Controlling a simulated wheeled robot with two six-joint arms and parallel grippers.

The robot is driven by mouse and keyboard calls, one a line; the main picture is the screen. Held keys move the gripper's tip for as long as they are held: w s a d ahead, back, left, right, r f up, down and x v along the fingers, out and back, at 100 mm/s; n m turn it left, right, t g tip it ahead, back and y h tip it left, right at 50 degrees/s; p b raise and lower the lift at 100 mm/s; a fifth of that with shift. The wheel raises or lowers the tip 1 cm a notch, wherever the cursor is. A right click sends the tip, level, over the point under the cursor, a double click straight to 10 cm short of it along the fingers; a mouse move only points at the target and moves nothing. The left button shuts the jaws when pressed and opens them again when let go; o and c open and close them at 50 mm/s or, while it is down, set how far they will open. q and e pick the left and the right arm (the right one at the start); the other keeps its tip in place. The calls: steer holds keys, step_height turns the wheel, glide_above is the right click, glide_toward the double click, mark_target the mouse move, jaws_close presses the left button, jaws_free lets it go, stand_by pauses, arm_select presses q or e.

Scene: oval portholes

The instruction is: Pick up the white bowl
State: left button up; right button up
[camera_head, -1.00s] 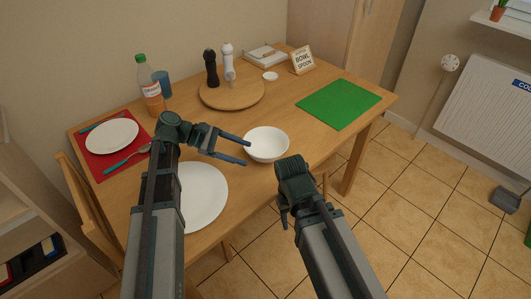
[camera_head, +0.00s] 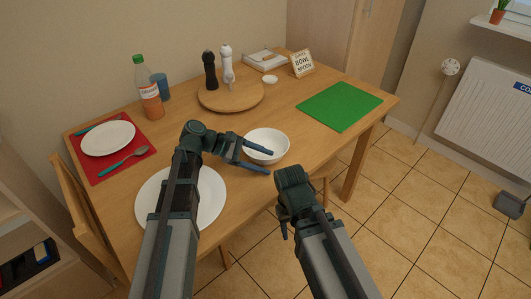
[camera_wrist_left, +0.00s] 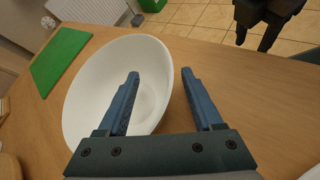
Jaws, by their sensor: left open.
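The white bowl (camera_head: 266,137) stands upright and looks empty on the wooden table, near its front edge. It also shows large in the left wrist view (camera_wrist_left: 92,85). My left gripper (camera_head: 270,162) is open at the bowl's near side. In the left wrist view its left finger overlaps the bowl's inside and its right finger is outside the rim, so the fingers (camera_wrist_left: 160,85) straddle the rim in that view. Whether they touch it I cannot tell. My right gripper (camera_head: 285,225) hangs off the table's front edge, right of the bowl; its fingers are not clear.
A large white plate (camera_head: 211,203) lies beneath my left arm. A red mat (camera_head: 89,168) with a plate and cutlery is at left. A round board (camera_head: 240,100) with two mills stands behind the bowl. A green mat (camera_head: 340,106) lies at right, with bare table between.

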arm_select(q)
jaws_close()
steer(key=shift+r, duration=0.1)
stand_by(0.5)
step_height(320, 180, up, 10)
steer(key=p, duration=1)
